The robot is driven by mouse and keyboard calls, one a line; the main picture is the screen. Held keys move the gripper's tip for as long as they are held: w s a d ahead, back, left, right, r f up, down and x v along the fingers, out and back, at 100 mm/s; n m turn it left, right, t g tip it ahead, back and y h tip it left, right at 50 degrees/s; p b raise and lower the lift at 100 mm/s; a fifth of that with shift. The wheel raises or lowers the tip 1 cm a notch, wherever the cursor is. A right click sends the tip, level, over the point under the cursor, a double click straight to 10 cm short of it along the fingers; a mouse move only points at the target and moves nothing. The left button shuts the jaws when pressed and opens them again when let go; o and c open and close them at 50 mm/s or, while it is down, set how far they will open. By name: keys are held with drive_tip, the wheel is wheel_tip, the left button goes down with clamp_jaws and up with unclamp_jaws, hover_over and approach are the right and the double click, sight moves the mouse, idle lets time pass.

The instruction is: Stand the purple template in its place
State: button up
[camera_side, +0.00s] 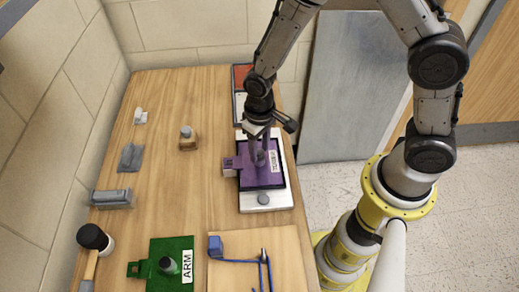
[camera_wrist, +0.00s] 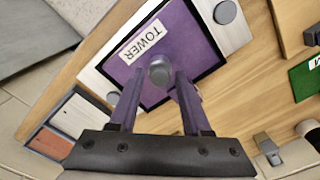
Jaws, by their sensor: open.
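The purple template (camera_side: 248,181), a flat plate with a white "TOWER" label, a grey knob and a tab at its left, lies over the black-edged area of a white board (camera_side: 282,201). The template (camera_wrist: 203,42) and board (camera_wrist: 97,84) also show in the wrist view. My gripper (camera_side: 257,156) is open over the template. In the wrist view its fingers (camera_wrist: 159,80) stand on either side of the grey knob (camera_wrist: 160,69), with gaps visible. I cannot tell whether the template sits fully down in the black area.
A green template (camera_side: 155,254) labelled "ARM" lies at the front left. A wooden board with blue rods (camera_side: 228,276) is in front. A mallet (camera_side: 93,240) and several grey parts line the left side.

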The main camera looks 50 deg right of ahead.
drive_tip(key=shift+o, duration=0.4)
drive_tip(key=o, duration=0.5)
drive_tip(key=shift+r, duration=0.1)
drive_tip(key=d+r+m+t, duration=0.1)
drive_tip(key=d+r, duration=0.1)
drive_tip(key=r, duration=0.8)
drive_tip(key=d+r+t, duration=0.1)
drive_tip(key=d+r, duration=0.1)
drive_tip(key=r, duration=0.7)
drive_tip(key=s+d+r+t, duration=0.4)
drive_tip(key=s+d+r, duration=0.2)
drive_tip(key=s+r, duration=0.4)
drive_tip(key=shift+n, duration=0.5)
drive_tip(key=s+f, duration=0.1)
drive_tip(key=s, duration=0.1)
drive_tip(key=s+f, duration=0.1)
drive_tip(key=s, duration=0.1)
drive_tip(key=s+f, duration=0.1)
drive_tip(key=s, duration=0.1)
drive_tip(key=shift+s+d+f, duration=0.15)
drive_tip(key=shift+s+f, duration=0.1)
drive_tip(key=shift+f, duration=0.05)
